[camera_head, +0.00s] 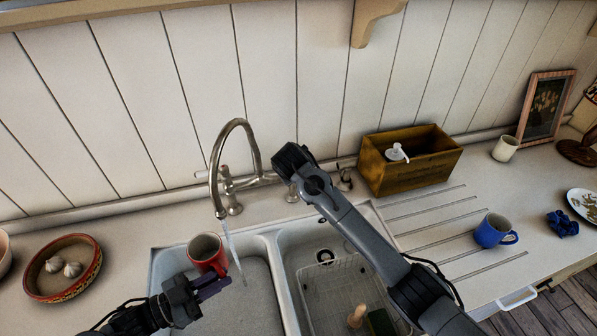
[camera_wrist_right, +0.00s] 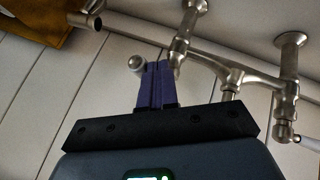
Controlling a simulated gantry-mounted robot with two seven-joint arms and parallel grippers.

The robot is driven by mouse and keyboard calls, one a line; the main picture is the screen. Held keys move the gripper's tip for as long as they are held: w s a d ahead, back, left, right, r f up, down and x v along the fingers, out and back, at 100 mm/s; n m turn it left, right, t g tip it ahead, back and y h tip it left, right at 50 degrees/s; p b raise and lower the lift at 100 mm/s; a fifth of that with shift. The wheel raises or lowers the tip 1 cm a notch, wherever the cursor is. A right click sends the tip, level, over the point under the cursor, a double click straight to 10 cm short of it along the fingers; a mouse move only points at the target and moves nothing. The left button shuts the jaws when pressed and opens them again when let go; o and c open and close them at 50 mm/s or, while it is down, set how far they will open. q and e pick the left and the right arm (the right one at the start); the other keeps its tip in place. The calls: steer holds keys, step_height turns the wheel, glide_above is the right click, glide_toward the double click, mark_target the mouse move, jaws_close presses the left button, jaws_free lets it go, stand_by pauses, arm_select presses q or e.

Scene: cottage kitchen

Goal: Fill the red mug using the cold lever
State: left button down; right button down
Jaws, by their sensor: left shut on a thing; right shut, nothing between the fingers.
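The red mug (camera_head: 199,251) is upright, open side up, over the left sink basin. My left gripper (camera_head: 205,289) is shut on it from the near side. The metal tap (camera_head: 225,182) arches above, and a thin water stream (camera_head: 231,252) runs from its spout. The stream appears to pass just right of the mug's rim. A white-tipped lever (camera_head: 202,174) points left from the tap; it also shows in the right wrist view (camera_wrist_right: 307,143). My right gripper (camera_wrist_right: 155,85) is shut and empty, close by a round metal lever end (camera_wrist_right: 137,62); contact is unclear.
The right basin holds a rack, a brush (camera_head: 356,316) and a green sponge (camera_head: 381,322). A wooden box (camera_head: 420,172) with a white pump stands behind the drainer. A blue mug (camera_head: 491,231) is at right, a garlic bowl (camera_head: 45,288) at left. My right arm crosses the right basin.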

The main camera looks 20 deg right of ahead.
steer(key=shift+d, duration=0.15)
steer(key=d+n+t+y, duration=0.1)
steer(key=d+n+y, duration=0.1)
steer(key=n, duration=0.1)
steer(key=shift+w+d, duration=0.1)
steer(key=shift+d, duration=0.05)
steer(key=w+d+n+y, duration=0.3)
steer(key=d+n+y, duration=0.1)
steer(key=d+n, duration=0.1)
steer(key=shift+w+n, duration=0.25)
steer(key=shift+n, duration=0.45)
stand_by(0.4)
steer(key=shift+s+f, duration=0.15)
